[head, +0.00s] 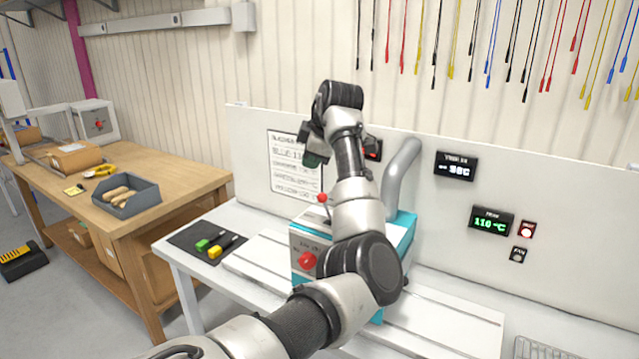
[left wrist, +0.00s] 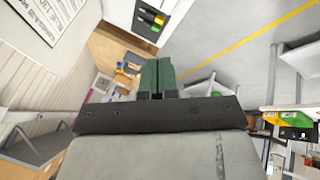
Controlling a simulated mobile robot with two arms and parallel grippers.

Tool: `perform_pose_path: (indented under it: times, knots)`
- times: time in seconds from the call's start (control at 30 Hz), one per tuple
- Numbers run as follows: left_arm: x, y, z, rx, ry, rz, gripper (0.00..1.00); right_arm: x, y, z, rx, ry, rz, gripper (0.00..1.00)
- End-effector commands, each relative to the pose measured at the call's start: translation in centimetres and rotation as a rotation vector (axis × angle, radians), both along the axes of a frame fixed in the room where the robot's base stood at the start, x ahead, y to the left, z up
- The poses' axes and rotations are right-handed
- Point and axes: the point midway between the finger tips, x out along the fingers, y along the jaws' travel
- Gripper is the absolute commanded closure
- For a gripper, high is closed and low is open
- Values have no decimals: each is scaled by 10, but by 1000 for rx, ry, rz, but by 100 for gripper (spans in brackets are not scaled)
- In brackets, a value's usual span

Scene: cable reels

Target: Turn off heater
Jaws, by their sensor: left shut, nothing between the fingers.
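A teal and grey machine (head: 403,235) stands on the white bench, partly hidden behind my left arm. It has a red knob (head: 307,260) on its front and a small red ball-ended lever (head: 322,197) on top. On the white back panel, a display (head: 492,220) reads 110 °C in green. Beside it are a red switch (head: 527,229) and a black switch (head: 518,254); their labels are too small to read surely. My left gripper (head: 312,160) is raised above the machine, in front of the panel, far left of the switches. Its green fingers are shut and empty in the left wrist view (left wrist: 157,78). My right gripper is not in view.
Another display (head: 457,167) on the panel shows a white reading. A grey curved pipe (head: 400,172) rises behind the machine. A dark mat (head: 203,242) with green and yellow tools lies at left. A wooden workbench (head: 150,205) stands further left. Colored cables hang above.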

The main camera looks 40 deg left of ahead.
Motion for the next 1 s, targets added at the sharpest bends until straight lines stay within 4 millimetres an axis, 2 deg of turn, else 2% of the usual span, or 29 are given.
perform_pose_path:
  times: [0.1,0.23,0.47,0.8,0.93,1.0]
  knots:
    - [-2,1,13,1,-1,-3,100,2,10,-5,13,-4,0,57]
    - [-4,3,19,0,0,-2,100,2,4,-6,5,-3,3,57]
    - [-4,3,20,0,0,-2,100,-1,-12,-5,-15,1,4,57]
    - [-4,2,20,1,1,-3,100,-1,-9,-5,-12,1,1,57]
    - [-4,2,7,14,20,-22,100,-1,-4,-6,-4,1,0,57]
    - [-5,2,-12,36,50,-59,100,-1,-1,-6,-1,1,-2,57]
